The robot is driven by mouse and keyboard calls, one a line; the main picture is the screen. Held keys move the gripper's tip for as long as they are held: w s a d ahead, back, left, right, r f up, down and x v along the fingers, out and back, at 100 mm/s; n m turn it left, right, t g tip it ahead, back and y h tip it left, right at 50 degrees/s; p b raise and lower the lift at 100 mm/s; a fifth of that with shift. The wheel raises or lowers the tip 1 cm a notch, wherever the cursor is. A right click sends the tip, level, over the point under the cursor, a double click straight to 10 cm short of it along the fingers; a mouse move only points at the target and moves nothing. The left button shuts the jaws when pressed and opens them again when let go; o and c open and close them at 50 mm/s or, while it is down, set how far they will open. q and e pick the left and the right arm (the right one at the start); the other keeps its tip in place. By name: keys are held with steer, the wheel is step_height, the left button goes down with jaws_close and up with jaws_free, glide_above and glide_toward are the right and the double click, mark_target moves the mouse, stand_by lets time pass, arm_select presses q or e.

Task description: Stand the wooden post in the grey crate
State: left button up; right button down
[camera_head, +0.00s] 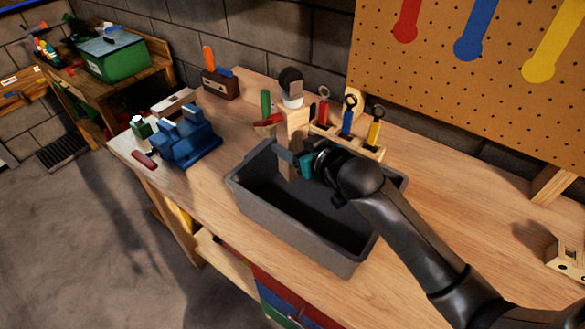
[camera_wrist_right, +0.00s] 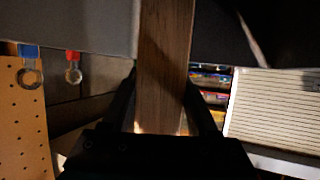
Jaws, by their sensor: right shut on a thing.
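The wooden post (camera_head: 294,122) is upright at the far left part of the grey crate (camera_head: 290,245), with its lower part inside the crate's walls. Whether its foot touches the crate floor I cannot tell. My right gripper (camera_head: 300,165) is shut on the post from the right, over the crate. In the right wrist view the post (camera_wrist_right: 165,50) runs between the two fingers of my right gripper (camera_wrist_right: 162,105). A grey surface, seemingly the crate (camera_wrist_right: 70,25), shows beside it. My left gripper is not in view.
The crate stands on a wooden workbench (camera_head: 460,235). Behind it is a wooden tool rack (camera_head: 372,152) with several coloured tools. A blue vise (camera_head: 185,140) is to the left. A pegboard (camera_head: 450,90) rises behind. The bench right of my arm is mostly clear.

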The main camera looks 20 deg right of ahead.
steer(key=shift+f+b, duration=0.6)
steer(key=shift+f, duration=2.2)
steer(key=shift+f, duration=0.2)
steer(key=shift+c, duration=0.8)
jaws_free()
steer(key=shift+f, duration=0.1)
steer(key=shift+r, duration=0.25)
steer(key=p+v, duration=0.1)
steer(key=v, duration=0.6)
steer(key=shift+s, duration=0.2)
steer(key=shift+d, duration=0.1)
